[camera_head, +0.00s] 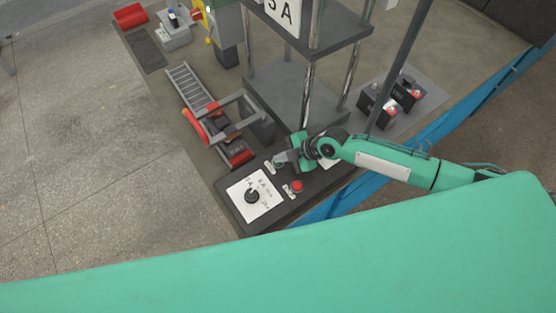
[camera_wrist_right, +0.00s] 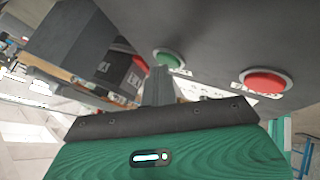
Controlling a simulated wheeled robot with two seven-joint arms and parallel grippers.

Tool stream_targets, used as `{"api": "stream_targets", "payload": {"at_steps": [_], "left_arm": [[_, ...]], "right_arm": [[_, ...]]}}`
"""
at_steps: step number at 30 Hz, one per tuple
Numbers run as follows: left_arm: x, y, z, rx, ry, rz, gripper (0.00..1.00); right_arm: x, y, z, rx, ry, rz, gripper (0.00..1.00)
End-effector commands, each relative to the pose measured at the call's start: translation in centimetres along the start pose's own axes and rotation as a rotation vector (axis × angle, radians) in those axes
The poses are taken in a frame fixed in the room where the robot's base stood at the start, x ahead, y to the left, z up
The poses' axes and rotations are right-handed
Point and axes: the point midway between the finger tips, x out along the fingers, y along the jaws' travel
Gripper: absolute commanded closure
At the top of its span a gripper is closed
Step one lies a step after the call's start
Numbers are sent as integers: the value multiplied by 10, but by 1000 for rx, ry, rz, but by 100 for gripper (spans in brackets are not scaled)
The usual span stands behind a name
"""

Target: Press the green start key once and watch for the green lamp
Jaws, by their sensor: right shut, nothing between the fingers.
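The green start key (camera_wrist_right: 168,58) shows in the right wrist view as a round green button in a pale ring on a dark panel. My right gripper (camera_wrist_right: 160,72) is shut and empty, its fingertips just in front of the key and covering part of its near side. I cannot tell whether they touch it. In the head view my right gripper (camera_head: 281,157) is over the far side of the dark control panel (camera_head: 237,213), near a small white label; the key is mostly hidden there. I see no lit green lamp. My left gripper is not in view.
A red button (camera_head: 296,186) sits beside the key and also shows in the wrist view (camera_wrist_right: 265,81). A black knob (camera_head: 252,196) is on a white plate. A roller conveyor (camera_head: 187,88), a press-like frame (camera_head: 290,92) and black batteries (camera_head: 376,107) stand beyond.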

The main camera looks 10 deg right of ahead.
Motion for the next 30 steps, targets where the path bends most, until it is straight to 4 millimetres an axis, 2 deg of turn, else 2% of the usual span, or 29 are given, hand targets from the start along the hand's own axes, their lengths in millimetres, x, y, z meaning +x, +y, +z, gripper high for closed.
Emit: {"api": "stream_targets", "payload": {"at_steps": [6, 19, 30], "left_arm": [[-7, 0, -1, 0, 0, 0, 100], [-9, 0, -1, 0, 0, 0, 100], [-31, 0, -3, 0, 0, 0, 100]], "right_arm": [[-9, 6, -6, -1, -1, 0, 100], [-12, 8, -8, -1, 0, 0, 100], [-36, 26, -26, -2, -1, 0, 100]]}}
